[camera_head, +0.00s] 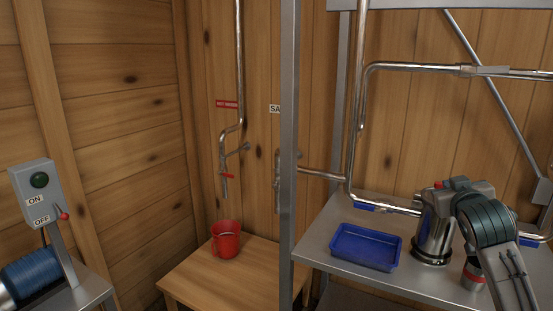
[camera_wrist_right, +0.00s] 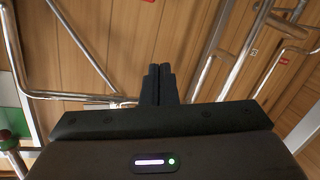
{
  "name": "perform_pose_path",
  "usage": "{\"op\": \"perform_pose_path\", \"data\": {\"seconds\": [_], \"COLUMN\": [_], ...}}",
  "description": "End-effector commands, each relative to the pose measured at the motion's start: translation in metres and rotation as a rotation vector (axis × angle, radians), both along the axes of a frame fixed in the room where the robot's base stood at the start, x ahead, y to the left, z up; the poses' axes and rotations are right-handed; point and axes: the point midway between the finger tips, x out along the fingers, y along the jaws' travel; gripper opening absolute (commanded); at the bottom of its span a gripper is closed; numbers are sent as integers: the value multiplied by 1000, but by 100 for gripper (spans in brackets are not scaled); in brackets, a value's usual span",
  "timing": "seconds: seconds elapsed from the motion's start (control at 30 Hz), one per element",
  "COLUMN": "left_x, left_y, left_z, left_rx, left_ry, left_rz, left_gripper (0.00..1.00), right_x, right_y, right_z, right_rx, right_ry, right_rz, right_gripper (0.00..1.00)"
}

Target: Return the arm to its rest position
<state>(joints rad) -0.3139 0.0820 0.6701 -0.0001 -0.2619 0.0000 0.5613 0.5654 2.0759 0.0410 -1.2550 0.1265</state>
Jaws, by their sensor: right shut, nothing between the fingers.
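My right arm (camera_head: 485,222) comes in from the lower right in the head view and is raised and bent over the steel table. It covers part of a steel canister (camera_head: 432,240) there. In the right wrist view my right gripper (camera_wrist_right: 159,84) is shut, its two dark fingers together with nothing between them. The fingers point toward the plank wall and the steel pipes. In the head view I cannot clearly make out the fingertips among the arm parts. My left gripper is not in view.
A blue tray (camera_head: 365,247) lies on the steel table (camera_head: 318,242) left of the canister. A red mug (camera_head: 225,240) stands on a wooden table (camera_head: 200,268). An upright metal post (camera_head: 289,150) and wall pipes (camera_head: 355,120) stand nearby. An ON/OFF switch box (camera_head: 37,193) is at left.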

Motion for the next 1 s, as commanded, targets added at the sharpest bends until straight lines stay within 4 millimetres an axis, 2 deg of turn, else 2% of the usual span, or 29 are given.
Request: {"op": "perform_pose_path", "data": {"seconds": [0.03, 0.2, 0.3, 0.37, 0.5, 0.6, 0.7, 0.8, 1.0], "left_x": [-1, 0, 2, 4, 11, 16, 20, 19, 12], "left_y": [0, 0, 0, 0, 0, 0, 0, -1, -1], "left_z": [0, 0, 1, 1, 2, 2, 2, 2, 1], "left_rx": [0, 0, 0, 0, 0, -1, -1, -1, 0], "left_ry": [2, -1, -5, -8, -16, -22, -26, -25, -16], "left_rz": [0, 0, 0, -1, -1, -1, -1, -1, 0], "left_gripper": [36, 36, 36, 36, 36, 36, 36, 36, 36], "right_x": [-7, -45, -78, -101, -164, -213, -256, -290, -345], "right_y": [13, 50, 70, 82, 108, 124, 136, 146, 159], "right_z": [-41, -152, -211, -243, -309, -346, -371, -388, -406], "right_rx": [14, 60, 91, 112, 162, 200, 234, 259, 301], "right_ry": [68, 267, 384, 453, 614, 725, 816, 888, 997], "right_rz": [17, 55, 73, 82, 97, 102, 103, 101, 93], "right_gripper": [0, 0, 0, 0, 0, 0, 0, 0, 0]}}
